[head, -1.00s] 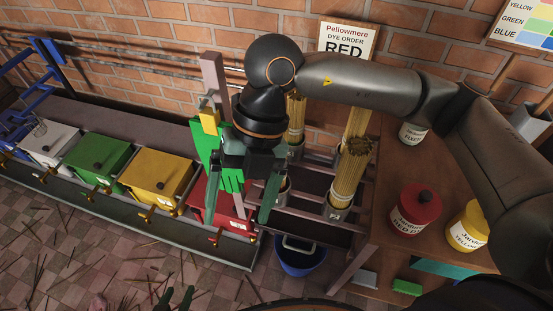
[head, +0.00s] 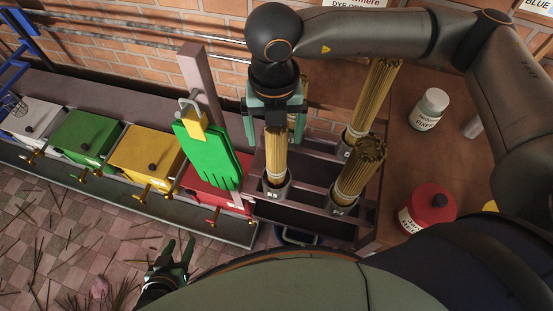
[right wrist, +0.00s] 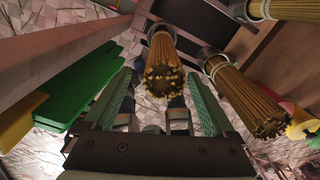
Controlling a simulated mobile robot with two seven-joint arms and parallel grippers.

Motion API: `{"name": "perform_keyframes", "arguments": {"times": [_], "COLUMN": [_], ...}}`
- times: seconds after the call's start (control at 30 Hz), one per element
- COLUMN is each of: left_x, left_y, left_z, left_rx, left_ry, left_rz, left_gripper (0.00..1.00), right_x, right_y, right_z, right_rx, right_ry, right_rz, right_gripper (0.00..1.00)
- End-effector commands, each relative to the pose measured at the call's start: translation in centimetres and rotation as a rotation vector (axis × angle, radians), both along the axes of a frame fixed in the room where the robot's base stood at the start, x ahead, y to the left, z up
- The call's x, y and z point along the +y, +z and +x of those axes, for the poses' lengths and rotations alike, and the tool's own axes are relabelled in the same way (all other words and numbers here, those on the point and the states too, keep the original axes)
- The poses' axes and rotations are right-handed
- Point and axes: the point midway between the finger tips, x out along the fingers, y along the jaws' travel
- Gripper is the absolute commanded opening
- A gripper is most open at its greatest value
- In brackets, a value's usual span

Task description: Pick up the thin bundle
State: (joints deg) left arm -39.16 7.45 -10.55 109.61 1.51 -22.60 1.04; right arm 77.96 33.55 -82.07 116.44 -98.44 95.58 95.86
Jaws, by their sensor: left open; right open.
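Bundles of tan sticks stand upright in grey metal cups in a dark rack (head: 315,222). The front-left bundle (head: 274,160) looks thinner than the front-right bundle (head: 358,172). My right gripper (head: 275,134) is open, pointing down over the front-left bundle, with a finger on either side of its top. In the right wrist view, this bundle (right wrist: 162,55) rises between the open fingers, its stick ends facing the camera; I cannot tell whether they touch. My left gripper (head: 172,258) is open and empty, low over the floor, far from the rack.
A thick back-right bundle (head: 378,92) stands close by; another is mostly hidden behind my right gripper. Green gloves (head: 208,155) hang on a post left of the rack. A red jar (head: 427,208) and a white jar (head: 429,110) stand on the right. Colored bins line the left.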

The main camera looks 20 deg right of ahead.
Motion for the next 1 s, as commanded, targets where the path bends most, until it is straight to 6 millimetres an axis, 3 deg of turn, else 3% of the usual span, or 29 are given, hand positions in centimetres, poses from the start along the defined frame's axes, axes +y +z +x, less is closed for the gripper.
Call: {"name": "perform_keyframes", "arguments": {"times": [0.17,0.43,0.73,1.0], "left_x": [0.0,0.1,0.0,0.0], "left_y": [0.3,0.9,0.9,1.0], "left_z": [0.1,0.2,0.3,0.3], "left_rx": [-0.001,-0.006,-0.007,-0.007], "left_ry": [-0.001,-0.001,-0.001,-0.001], "left_rz": [0.001,0.002,0.002,0.002], "left_gripper": [0.50,0.50,0.50,0.50], "right_x": [-0.3,-0.7,-0.6,-0.6], "right_y": [-1.3,-5.0,-5.6,-5.6], "right_z": [0.2,0.8,0.8,0.8], "right_rx": [0.002,0.001,-0.001,-0.001], "right_ry": [-0.002,0.000,0.001,0.001], "right_rz": [0.000,0.000,0.001,0.001], "right_gripper": [0.90,0.90,0.90,0.59]}}
